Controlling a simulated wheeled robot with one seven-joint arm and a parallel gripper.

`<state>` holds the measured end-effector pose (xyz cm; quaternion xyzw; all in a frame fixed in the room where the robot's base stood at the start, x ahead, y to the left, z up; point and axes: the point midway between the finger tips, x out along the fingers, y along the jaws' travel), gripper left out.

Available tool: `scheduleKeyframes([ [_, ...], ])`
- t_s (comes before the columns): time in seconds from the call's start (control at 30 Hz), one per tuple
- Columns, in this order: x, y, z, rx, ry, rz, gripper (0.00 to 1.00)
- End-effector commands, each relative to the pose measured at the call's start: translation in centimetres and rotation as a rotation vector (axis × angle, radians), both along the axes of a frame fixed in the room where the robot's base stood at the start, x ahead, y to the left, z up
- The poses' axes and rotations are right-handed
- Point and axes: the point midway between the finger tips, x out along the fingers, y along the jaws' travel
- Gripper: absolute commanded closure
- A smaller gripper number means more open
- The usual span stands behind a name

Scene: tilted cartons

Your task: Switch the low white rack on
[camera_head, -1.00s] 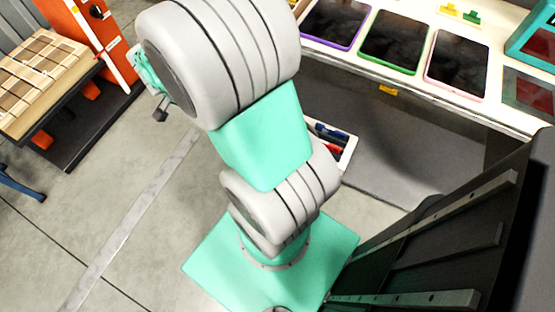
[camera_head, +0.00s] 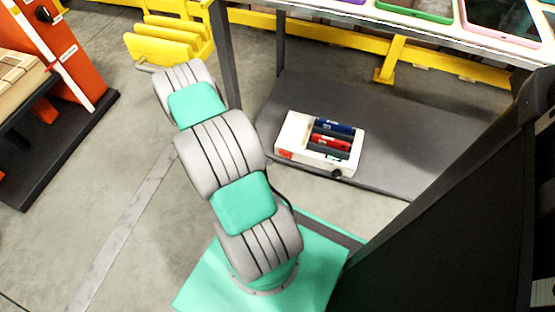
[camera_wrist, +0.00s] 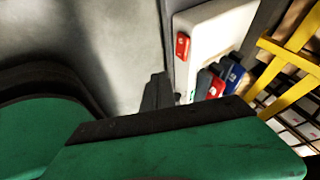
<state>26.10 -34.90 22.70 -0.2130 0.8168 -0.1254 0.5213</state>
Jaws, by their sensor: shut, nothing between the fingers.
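The low white rack (camera_head: 294,133) lies on the dark lower shelf under the table, right of my arm in the head view. It holds several blue, red and dark cylinders. A red switch (camera_head: 285,154) is on its near left face, and a black knob (camera_head: 337,173) is on its near right. In the wrist view the white rack (camera_wrist: 218,30) is at the upper right, with its red switch (camera_wrist: 183,46) in plain sight. The switch's setting cannot be told. My gripper (camera_wrist: 157,92) is shut and empty, with its dark tips below and left of the switch, apparently apart from it. The head view hides it.
The dark shelf (camera_head: 410,150) has free room right of the rack. A table leg (camera_head: 224,60) and the tabletop edge frame it. A yellow rail (camera_head: 390,60) runs behind. An orange cabinet (camera_head: 45,40) stands at left; the floor between is clear.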

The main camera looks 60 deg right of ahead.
Motion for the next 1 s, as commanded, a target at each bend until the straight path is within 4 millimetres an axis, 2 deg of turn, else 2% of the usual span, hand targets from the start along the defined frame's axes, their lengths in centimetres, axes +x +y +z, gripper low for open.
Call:
scheduleKeyframes([
  [0.47,-3.8,-4.7,-8.4,0.001,0.002,-0.007,1.0],
  [0.53,-3.5,-6.2,-8.0,-0.003,-0.003,-0.008,1.0],
  [0.7,-3.5,-8.1,-7.8,0.001,0.0,-0.005,1.0],
  [1.0,-3.5,-8.5,-7.5,0.002,0.001,-0.003,1.0],
])
